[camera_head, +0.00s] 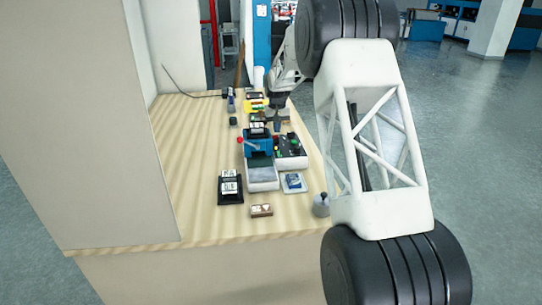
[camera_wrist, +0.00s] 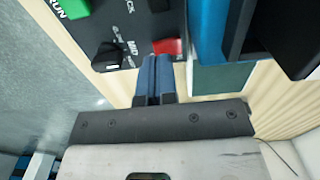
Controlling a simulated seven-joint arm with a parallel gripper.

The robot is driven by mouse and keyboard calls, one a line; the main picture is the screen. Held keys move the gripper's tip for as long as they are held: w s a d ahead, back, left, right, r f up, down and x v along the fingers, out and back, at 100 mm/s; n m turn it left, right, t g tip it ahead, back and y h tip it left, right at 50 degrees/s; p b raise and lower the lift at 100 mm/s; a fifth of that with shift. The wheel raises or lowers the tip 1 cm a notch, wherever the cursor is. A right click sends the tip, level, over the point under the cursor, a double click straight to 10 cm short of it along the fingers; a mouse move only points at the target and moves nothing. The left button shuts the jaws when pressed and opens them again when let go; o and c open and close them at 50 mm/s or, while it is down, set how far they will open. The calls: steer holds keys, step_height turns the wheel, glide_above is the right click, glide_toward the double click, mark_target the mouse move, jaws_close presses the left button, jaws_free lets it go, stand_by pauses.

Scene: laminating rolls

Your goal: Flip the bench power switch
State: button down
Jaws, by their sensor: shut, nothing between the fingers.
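A dark control box (camera_head: 291,160) stands on the wooden bench, against the right side of the blue laminating machine (camera_head: 258,142). I cannot tell for certain which control is the power switch. My gripper (camera_wrist: 159,60) is shut and empty, its blue fingertips just below the red control in the wrist view. Contact cannot be told. In the head view my gripper (camera_head: 278,126) is over the box's far end.
A white tray (camera_head: 263,184) is in front of the machine. A black holder with white labels (camera_head: 230,188), a small brown box (camera_head: 261,210), a blue-and-white packet (camera_head: 293,182) and a grey knobbed weight (camera_head: 321,205) lie nearby. The bench's left side is mostly clear; a wall panel borders it.

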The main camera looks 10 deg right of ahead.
mark_target(277, 137)
steer(key=shift+f, duration=1.1)
stand_by(1.1)
steer(key=shift+r, duration=3.55)
steer(key=shift+s+r, duration=0.35)
steer(key=shift+s, duration=0.05)
steer(key=s+r, duration=0.5)
steer(key=s, duration=0.6)
steer(key=s+r+t, duration=0.1)
steer(key=s+r, duration=0.4)
steer(key=s, duration=0.6)
steer(key=s+r, duration=0.4)
steer(key=s, duration=0.7)
steer(key=s+f, duration=0.3)
steer(key=s, duration=1.4)
steer(key=s+f+t, duration=0.1)
steer(key=s+f, duration=0.3)
steer(key=s, duration=1.4)
steer(key=shift+d+t, duration=0.3)
